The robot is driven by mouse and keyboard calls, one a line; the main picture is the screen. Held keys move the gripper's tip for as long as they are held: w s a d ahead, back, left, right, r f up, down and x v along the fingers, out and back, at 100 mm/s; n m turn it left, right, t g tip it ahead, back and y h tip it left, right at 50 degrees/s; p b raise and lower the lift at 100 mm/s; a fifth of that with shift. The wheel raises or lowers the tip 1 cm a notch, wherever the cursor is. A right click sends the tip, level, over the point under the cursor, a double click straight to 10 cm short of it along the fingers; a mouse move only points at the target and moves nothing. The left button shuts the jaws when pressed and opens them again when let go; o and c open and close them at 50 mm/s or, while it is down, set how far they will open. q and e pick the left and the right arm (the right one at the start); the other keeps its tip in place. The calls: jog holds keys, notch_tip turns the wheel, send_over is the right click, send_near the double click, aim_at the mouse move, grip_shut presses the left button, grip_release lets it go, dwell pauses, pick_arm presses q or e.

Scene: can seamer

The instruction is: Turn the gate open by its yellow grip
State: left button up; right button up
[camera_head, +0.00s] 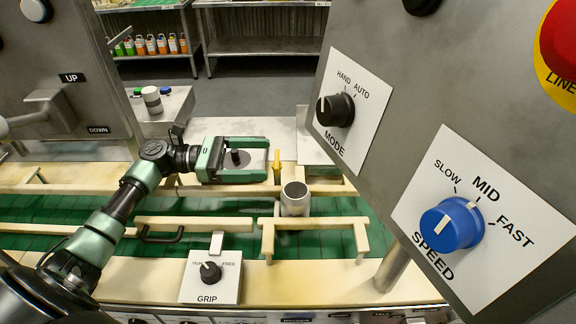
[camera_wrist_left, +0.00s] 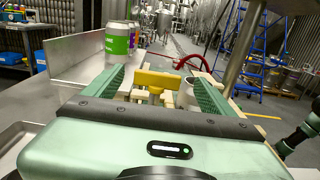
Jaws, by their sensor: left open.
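The yellow grip (camera_head: 277,166) stands upright above the pale rail behind the green conveyor in the head view. In the left wrist view its yellow crossbar (camera_wrist_left: 160,79) shows ahead, between the lines of my two fingers. My left gripper (camera_head: 268,160) is open and level, its fingertips pointing at the grip from just left of it. No contact shows; whether the fingertips overlap the grip is hard to tell. The gate's own body is hard to make out among the pale rails. My right gripper is not in view.
An open grey can (camera_head: 295,198) stands on the conveyor (camera_head: 200,208), close to the grip's right front. A GRIP knob box (camera_head: 210,276) sits at the front. A large control panel (camera_head: 420,100) fills the right.

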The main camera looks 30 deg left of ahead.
pick_arm(q)
jog(key=p+x, duration=0.3)
jog(key=x, duration=0.4)
jog(key=shift+w+d+f, duration=0.25)
jog(key=shift+w, duration=0.05)
grip_shut()
